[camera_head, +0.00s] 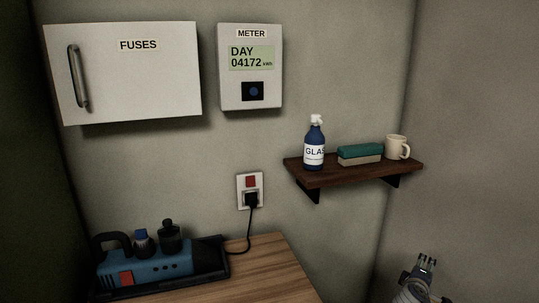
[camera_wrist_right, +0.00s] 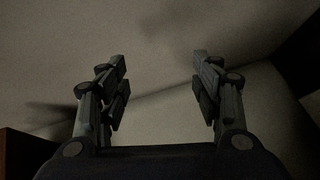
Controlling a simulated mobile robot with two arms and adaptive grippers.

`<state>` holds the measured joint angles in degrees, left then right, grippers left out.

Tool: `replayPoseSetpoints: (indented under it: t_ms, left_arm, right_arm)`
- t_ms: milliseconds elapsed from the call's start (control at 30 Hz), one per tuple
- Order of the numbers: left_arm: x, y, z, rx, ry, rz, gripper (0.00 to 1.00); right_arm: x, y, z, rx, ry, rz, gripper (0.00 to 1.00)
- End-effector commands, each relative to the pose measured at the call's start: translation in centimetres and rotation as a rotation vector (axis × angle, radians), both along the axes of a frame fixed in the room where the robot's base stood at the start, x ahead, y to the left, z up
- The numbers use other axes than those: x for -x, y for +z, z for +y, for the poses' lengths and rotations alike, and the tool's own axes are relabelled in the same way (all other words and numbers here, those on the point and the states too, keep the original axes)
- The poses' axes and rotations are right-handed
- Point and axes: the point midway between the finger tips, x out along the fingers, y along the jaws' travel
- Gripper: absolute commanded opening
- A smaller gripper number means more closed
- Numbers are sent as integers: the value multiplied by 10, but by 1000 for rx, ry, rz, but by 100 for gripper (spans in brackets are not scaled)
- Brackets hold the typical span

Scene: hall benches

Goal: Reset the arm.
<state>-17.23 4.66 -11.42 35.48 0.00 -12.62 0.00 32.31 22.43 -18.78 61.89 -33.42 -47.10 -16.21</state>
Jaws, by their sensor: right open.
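My right gripper (camera_head: 424,264) shows at the lower right of the head view, below the wall shelf and in front of the right wall. In the right wrist view its two fingers (camera_wrist_right: 160,85) stand wide apart with nothing between them. Behind them is only bare pale surface. My left gripper is in neither view.
A brown shelf (camera_head: 345,176) holds a blue spray bottle (camera_head: 314,148), a green and beige block (camera_head: 360,154) and a mug (camera_head: 397,147). A blue device (camera_head: 160,268) sits on a wooden bench (camera_head: 275,265). A fuse box (camera_head: 130,75) and meter (camera_head: 250,95) hang above a socket (camera_head: 250,188).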

Motion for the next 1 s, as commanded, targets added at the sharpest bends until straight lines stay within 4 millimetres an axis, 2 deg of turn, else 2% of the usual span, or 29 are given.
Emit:
replayPoseSetpoints:
  t_ms: [33, 100, 200, 233, 267, 300, 467, 600, 633, 700, 867, 1000]
  left_arm:
    - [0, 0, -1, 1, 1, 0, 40]
    - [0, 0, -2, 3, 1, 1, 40]
    - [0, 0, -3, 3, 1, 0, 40]
    - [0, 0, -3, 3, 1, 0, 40]
    - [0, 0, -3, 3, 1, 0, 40]
    - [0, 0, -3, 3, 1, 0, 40]
    - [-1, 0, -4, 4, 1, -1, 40]
    - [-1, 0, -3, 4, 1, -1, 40]
    - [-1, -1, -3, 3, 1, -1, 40]
    - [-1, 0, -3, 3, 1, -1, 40]
    - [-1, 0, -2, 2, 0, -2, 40]
    - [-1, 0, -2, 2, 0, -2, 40]
  right_arm:
    - [14, -26, -23, -30, -62, 43, 60]
    - [34, -57, -51, -71, -141, 94, 60]
    - [68, -102, -81, -131, -244, 168, 60]
    - [79, -116, -88, -150, -272, 191, 60]
    - [80, -123, -88, -184, -279, 184, 60]
    - [59, -119, -70, -275, -227, 102, 60]
    - [14, -111, -20, -626, -121, -160, 60]
    - [-19, -78, 14, -934, -51, -419, 60]
    - [-14, -88, 20, -974, -54, -430, 60]
    - [15, -138, 33, -968, -84, -344, 60]
    - [79, -225, 61, -984, -136, -204, 60]
    - [152, -300, 87, -999, -190, -72, 60]
